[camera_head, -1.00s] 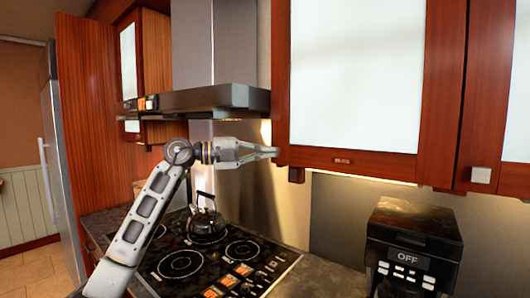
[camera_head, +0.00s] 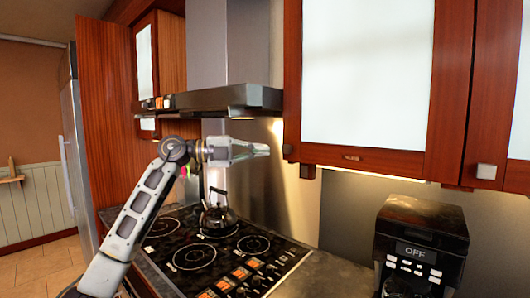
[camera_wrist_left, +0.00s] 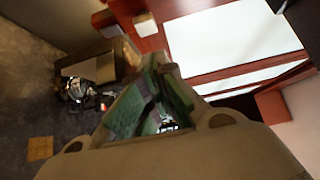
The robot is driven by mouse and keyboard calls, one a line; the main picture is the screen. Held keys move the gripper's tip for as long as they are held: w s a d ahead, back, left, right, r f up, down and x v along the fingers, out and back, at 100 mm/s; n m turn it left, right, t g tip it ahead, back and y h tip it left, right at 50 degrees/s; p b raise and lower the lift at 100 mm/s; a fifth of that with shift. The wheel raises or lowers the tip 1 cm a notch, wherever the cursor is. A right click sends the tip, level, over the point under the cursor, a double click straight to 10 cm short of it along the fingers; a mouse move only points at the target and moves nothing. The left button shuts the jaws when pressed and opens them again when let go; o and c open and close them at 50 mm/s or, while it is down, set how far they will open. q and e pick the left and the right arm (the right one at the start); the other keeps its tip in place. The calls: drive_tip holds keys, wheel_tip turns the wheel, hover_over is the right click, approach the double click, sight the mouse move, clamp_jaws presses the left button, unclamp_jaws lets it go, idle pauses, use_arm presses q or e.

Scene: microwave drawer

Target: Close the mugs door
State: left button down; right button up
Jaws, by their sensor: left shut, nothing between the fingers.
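The cabinet door (camera_head: 365,70) with a frosted white panel and red-brown wood frame fills the upper right middle of the head view. A small plate (camera_head: 351,157) sits on its bottom rail; I cannot read it. The door looks shut or nearly so; I cannot tell if a gap remains. A small dark knob (camera_head: 288,149) shows at its lower left corner.
The range hood (camera_head: 215,99) hangs above and behind the gripper. A kettle (camera_head: 218,217) stands on the black cooktop (camera_head: 195,256) below. A coffee machine (camera_head: 421,243) stands on the counter below the cabinet. Another cabinet door with a metal knob (camera_head: 487,171) is at right.

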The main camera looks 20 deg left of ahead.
use_arm(q)
drive_tip(key=b+v, duration=0.1)
drive_tip(key=v, duration=0.6)
drive_tip(key=shift+a, duration=0.25)
use_arm(e)
drive_tip(key=shift+s+d+f, duration=0.15)
drive_tip(key=shift+d+f, duration=0.2)
drive_tip(key=shift+d, duration=0.2)
drive_tip(key=shift+s+d+f, duration=0.15)
drive_tip(key=shift+d+f, duration=0.2)
drive_tip(key=shift+d, duration=0.15)
use_arm(q)
drive_tip(key=shift+w, duration=0.1)
use_arm(e)
drive_tip(key=shift+w, duration=0.15)
drive_tip(key=shift+w, duration=0.65)
